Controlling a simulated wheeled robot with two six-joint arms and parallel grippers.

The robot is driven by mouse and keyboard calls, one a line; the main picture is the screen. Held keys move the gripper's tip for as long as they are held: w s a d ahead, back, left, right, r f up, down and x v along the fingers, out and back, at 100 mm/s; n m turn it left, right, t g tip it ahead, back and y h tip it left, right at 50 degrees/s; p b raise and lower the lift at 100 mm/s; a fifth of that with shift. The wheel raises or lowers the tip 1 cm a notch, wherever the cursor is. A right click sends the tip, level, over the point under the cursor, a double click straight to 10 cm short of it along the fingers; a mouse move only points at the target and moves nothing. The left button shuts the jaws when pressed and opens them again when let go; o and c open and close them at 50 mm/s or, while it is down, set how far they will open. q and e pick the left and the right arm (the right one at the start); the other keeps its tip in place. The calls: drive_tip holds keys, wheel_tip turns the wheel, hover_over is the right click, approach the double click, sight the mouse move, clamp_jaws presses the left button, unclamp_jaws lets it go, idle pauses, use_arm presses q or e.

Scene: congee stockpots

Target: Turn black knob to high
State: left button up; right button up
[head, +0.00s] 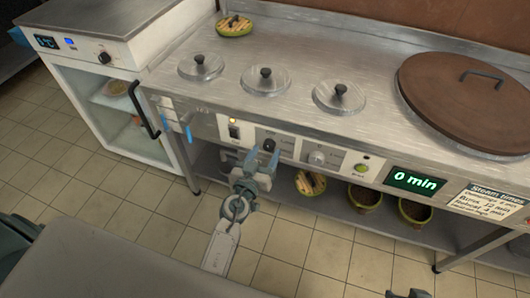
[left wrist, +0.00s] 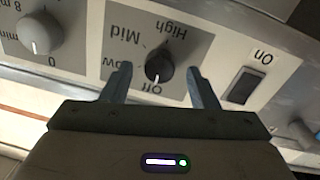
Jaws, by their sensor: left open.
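The black knob (head: 268,145) sits on the front panel of the steel counter, on a grey label plate. In the left wrist view the knob (left wrist: 159,65) shows large, with Off, Low, Mid and High printed around it, upside down in this view. Its pale pointer mark faces the Off label. My left gripper (head: 262,159) is open in front of the panel. In the left wrist view its fingers (left wrist: 159,68) stand on either side of the knob, with visible gaps. A small dark part at the bottom edge, perhaps my right gripper (head: 420,293), is mostly cut off.
A light timer knob (head: 317,157) is right of the black knob, and a switch (head: 234,131) is left of it. A green button (head: 362,168) and a display reading 0 min (head: 414,181) are further right. Lidded pots are set in the counter; bowls stand on the shelf below.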

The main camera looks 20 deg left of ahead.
use_arm(q)
drive_tip(key=shift+w, duration=0.3)
drive_tip(key=c, duration=1)
drive_tip(key=shift+o, duration=0.2)
